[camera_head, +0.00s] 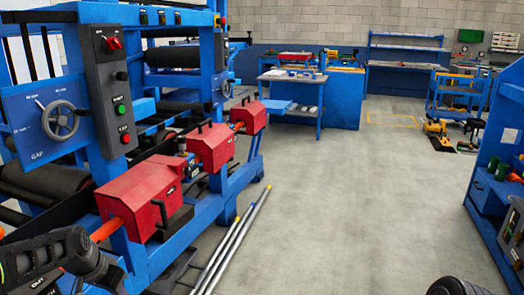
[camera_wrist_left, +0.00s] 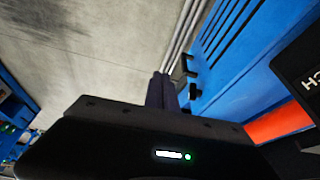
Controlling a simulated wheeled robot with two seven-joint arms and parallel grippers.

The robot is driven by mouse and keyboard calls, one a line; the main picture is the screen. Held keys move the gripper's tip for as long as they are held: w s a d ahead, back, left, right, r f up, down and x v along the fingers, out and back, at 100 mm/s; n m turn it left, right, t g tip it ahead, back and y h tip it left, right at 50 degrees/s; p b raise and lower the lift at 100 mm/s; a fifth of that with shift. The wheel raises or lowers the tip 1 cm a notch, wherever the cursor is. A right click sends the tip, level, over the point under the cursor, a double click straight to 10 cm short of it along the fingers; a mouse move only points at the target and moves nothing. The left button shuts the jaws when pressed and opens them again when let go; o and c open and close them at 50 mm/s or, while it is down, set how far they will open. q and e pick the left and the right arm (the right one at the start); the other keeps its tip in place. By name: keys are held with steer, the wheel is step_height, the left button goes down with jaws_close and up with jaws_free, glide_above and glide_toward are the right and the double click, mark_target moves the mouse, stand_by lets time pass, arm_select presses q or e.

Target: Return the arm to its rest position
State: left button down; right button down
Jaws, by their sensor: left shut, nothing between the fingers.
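My left arm comes in at the lower left of the head view, close to the blue machine frame (camera_head: 190,215). In the left wrist view my left gripper (camera_wrist_left: 161,88) shows as two dark fingers close together, shut and empty. Beyond the fingers are the concrete floor, the grey rods and the blue frame. My right gripper is not in view; a dark rounded shape at the bottom edge of the head view may be part of my right arm.
The machine carries red boxes (camera_head: 140,195), a handwheel (camera_head: 60,120) and a button panel (camera_head: 115,90). Long rods (camera_head: 232,243) lie on the floor beside it. A blue shelf unit (camera_head: 490,190) stands at right. The floor (camera_head: 355,190) between is clear.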

arm_select(q)
steer(key=s+d+f+n+t+h+p, duration=0.1)
steer(key=s+d+f+n+p, duration=0.1)
steer(key=d+f, duration=0.6)
steer(key=s+d+f+n+h+p, duration=0.1)
steer(key=s+d+f+n+p, duration=0.15)
steer(key=d+f, duration=0.6)
steer(key=s+d+f+g+p, duration=0.2)
steer(key=s+d, duration=0.5)
steer(key=s, duration=0.4)
steer(key=s+d+f+g+h+p, duration=0.1)
steer(key=s+d+f+g+p, duration=0.1)
steer(key=s+d, duration=0.5)
steer(key=s, duration=0.4)
steer(key=shift+s+f+h, duration=0.3)
steer(key=shift+f, duration=0.05)
